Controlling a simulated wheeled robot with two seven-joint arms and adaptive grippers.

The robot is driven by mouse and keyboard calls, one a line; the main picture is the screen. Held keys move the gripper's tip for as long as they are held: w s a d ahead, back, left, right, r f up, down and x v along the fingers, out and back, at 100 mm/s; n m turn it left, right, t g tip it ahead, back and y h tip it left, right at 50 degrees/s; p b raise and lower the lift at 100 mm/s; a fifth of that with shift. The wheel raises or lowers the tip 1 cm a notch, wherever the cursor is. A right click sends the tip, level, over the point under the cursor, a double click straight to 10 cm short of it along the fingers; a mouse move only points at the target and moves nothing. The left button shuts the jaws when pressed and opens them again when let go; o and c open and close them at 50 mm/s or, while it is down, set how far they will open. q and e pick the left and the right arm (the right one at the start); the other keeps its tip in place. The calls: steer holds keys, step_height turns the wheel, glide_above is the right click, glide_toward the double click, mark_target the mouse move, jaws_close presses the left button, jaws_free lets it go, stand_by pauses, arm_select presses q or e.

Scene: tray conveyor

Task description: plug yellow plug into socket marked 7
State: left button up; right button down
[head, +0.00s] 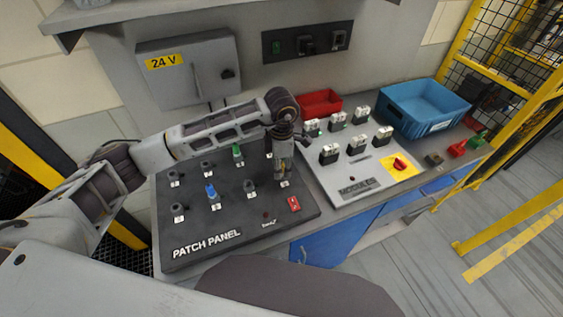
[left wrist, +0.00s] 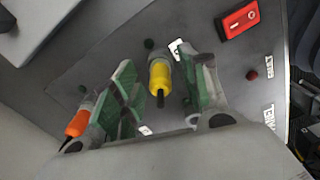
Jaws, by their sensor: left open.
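The yellow plug (left wrist: 160,76) stands in a grey socket ring between my left gripper's fingers in the left wrist view. A small gap shows on each side of it. My left gripper (head: 281,176) is open over the right part of the dark patch panel (head: 243,226), and it hides most of the plug in the head view. A white label (left wrist: 177,46) is beside that socket; its number is not readable. A blue plug (head: 211,194) and a green plug (head: 237,153) stand on the panel. An orange plug (left wrist: 77,122) is left of the fingers. The socket marked 7 cannot be made out.
A red switch (head: 294,203) is at the panel's right front. The modules board (head: 362,187) lies to the right, with a blue crate (head: 425,108) and red bin (head: 320,103) behind. A 24 V box (head: 188,70) hangs on the wall.

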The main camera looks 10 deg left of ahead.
arm_select(q)
jaws_close()
steer(key=shift+r+p, duration=0.4)
steer(key=shift+r, duration=1.4)
stand_by(0.9)
steer(key=shift+r+p, duration=0.55)
steer(key=shift+r, duration=1.3)
steer(key=shift+f, duration=0.1)
